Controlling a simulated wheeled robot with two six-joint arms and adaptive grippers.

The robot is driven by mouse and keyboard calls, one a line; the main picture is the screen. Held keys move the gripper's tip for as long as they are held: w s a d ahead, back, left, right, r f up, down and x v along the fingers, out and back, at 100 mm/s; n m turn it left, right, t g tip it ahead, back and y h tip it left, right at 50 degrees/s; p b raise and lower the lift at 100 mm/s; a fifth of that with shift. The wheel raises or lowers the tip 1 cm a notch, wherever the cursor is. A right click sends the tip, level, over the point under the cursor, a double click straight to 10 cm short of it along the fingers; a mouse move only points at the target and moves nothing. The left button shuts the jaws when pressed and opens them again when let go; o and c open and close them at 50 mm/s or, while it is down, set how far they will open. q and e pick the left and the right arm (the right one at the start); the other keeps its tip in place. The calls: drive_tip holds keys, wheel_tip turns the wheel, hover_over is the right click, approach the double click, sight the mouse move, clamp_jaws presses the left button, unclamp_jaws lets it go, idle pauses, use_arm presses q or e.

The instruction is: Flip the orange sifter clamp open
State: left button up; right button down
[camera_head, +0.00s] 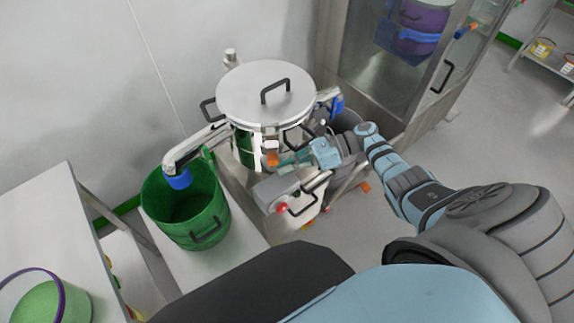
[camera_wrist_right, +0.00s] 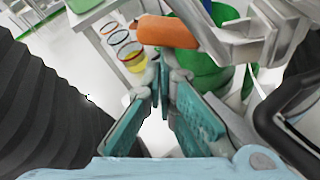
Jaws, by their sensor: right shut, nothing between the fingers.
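The orange sifter clamp (camera_head: 271,157) is on the front of the round steel sifter (camera_head: 265,97), below its lid. In the right wrist view the orange clamp handle (camera_wrist_right: 167,31) lies across the top, just beyond the fingertips. My right gripper (camera_head: 287,162) comes in from the right, with its teal fingers close to the clamp. In the wrist view my right gripper (camera_wrist_right: 161,72) is shut with nothing held. I cannot tell whether the fingertips touch the clamp. My left gripper is not in view.
A green bin (camera_head: 190,215) stands left of the sifter under a steel outlet arm (camera_head: 190,152). A machine with a red button (camera_head: 282,208) and black handles is below my right gripper. A glass-fronted steel cabinet (camera_head: 385,70) stands behind. Open floor lies at the right.

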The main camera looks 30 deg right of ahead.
wheel_tip(320, 180, down, 5)
drive_tip(key=s+b, duration=0.1)
drive_tip(key=b, duration=0.2)
drive_tip(key=r+v, duration=0.1)
drive_tip(key=v, duration=0.9)
drive_tip(key=shift+a, duration=0.2)
